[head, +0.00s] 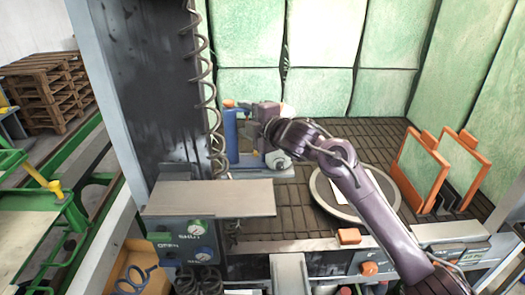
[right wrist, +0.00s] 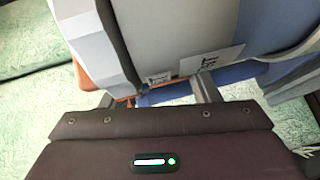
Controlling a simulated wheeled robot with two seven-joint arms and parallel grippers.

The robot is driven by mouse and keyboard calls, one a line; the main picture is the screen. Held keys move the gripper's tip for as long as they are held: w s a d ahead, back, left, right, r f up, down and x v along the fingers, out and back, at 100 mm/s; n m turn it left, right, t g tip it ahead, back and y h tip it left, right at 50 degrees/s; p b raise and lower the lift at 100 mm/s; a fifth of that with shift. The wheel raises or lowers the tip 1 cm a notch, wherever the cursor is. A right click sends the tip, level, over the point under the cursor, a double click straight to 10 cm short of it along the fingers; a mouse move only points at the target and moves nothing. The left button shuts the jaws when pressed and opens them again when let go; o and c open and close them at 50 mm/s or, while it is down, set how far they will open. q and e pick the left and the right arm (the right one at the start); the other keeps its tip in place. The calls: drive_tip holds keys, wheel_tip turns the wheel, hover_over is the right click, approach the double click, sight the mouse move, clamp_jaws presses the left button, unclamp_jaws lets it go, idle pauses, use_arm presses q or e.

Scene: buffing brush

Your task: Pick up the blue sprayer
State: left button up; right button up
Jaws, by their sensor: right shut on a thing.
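The blue sprayer (head: 231,132) stands upright at the back of the booth, beside the coiled hose, with its blue side facing left. My right arm reaches to it from the lower right, and my right gripper (head: 258,122) is at its upper part. In the right wrist view the sprayer's grey and blue body (right wrist: 255,72) fills the space in front of the palm. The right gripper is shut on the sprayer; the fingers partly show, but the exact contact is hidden. My left gripper is not in view.
A round turntable (head: 322,192) lies right of the sprayer. Orange-framed panels (head: 422,168) stand at the right. A small orange block (head: 348,236) sits at the front edge.

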drive_tip(key=shift+r, duration=0.2)
